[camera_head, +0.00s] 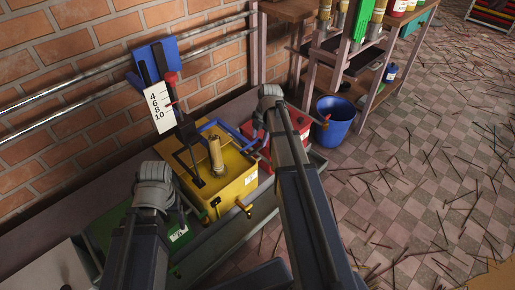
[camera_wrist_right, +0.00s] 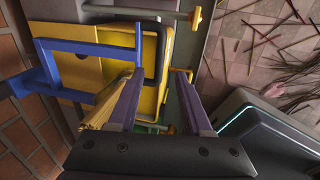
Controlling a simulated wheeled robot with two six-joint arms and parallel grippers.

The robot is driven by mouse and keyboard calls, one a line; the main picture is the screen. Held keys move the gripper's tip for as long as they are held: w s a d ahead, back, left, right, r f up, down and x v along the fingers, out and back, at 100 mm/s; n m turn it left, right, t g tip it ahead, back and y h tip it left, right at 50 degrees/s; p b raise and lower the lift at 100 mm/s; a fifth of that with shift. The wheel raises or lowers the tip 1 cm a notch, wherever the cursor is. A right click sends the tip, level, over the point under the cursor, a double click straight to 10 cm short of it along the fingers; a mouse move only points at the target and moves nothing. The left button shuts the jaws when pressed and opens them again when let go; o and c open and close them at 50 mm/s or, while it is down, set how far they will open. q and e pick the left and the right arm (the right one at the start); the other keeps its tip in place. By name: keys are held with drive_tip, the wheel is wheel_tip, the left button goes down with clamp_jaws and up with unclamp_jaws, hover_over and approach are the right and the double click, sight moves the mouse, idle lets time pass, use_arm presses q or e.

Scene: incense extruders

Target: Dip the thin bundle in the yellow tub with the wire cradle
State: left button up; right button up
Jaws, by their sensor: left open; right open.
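The yellow tub (camera_head: 243,183) stands by the brick wall, and its inside and rim also show in the right wrist view (camera_wrist_right: 153,55). A thin tan bundle (camera_head: 216,157) stands in it, slightly tilted.
A blue frame (camera_head: 222,127) lies over the tub's far side. A white scale (camera_head: 159,106) and red-knobbed lever rise behind. A green tub (camera_head: 113,222) is at left, a red tub (camera_head: 295,125) at right. A blue bucket (camera_head: 335,115) stands right. Sticks litter the floor.

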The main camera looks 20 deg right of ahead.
sight(257, 149)
drive_tip(key=f+b, duration=0.2)
drive_tip(key=f, duration=0.1)
drive_tip(key=w+f+b, duration=0.1)
drive_tip(key=f+b, duration=0.2)
drive_tip(key=shift+w+a+f, duration=0.1)
drive_tip(key=shift+a+f, duration=0.05)
drive_tip(key=shift+a, duration=0.05)
clamp_jaws()
idle(1.3)
